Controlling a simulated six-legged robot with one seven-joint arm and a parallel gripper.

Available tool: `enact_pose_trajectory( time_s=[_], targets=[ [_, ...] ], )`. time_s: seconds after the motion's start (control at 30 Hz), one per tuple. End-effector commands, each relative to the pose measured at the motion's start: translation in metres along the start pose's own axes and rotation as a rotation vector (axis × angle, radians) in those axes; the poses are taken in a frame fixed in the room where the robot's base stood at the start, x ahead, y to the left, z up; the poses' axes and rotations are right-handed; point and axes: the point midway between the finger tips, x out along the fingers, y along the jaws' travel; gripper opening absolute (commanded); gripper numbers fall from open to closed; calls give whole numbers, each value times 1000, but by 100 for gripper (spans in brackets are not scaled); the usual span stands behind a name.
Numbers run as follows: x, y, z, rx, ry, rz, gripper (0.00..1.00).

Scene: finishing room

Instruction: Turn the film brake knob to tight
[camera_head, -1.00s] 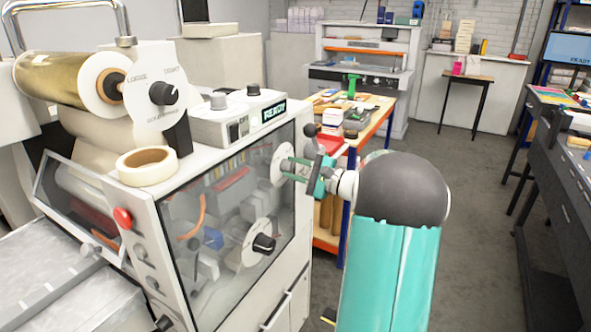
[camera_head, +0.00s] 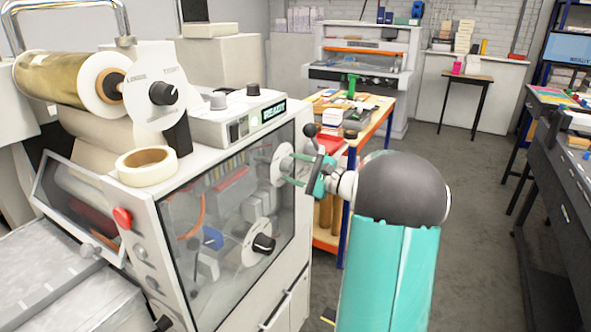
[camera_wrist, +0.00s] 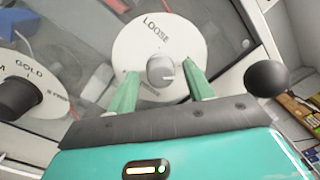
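A round white dial (camera_head: 278,166) with a grey knob (camera_wrist: 160,70) is on the clear front panel of the white machine. In the wrist view the dial (camera_wrist: 128,45) reads LOOSE at the top; its lower lettering is partly hidden. My gripper (camera_wrist: 160,73) is open, with one green finger on each side of this knob and a small gap showing on both sides. My gripper also shows in the head view (camera_head: 292,169), right at the dial. Another white dial (camera_head: 148,112) with a black knob (camera_head: 163,93), beside the gold roll, carries LOOSE and TIGHT lettering.
A lower dial with a black knob (camera_head: 263,243) is on the same panel; it also shows in the wrist view (camera_wrist: 18,97). A red button (camera_head: 122,218) and a tape roll (camera_head: 147,165) are to the left. A cluttered table (camera_head: 375,115) stands behind my arm. Floor on the right is clear.

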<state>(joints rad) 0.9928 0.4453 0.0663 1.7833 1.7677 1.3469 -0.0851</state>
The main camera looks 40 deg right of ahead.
Motion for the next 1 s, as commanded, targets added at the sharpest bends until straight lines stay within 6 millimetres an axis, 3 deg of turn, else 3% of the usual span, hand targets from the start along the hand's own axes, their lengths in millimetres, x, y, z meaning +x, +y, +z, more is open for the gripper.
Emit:
enact_pose_trajectory(
  time_s=[0.27,0.73,1.0],
  targets=[
    [-10,0,0,-1,0,0,51],
    [-106,-1,-1,-1,3,-2,51],
    [-136,0,0,0,0,0,51]
  ],
)
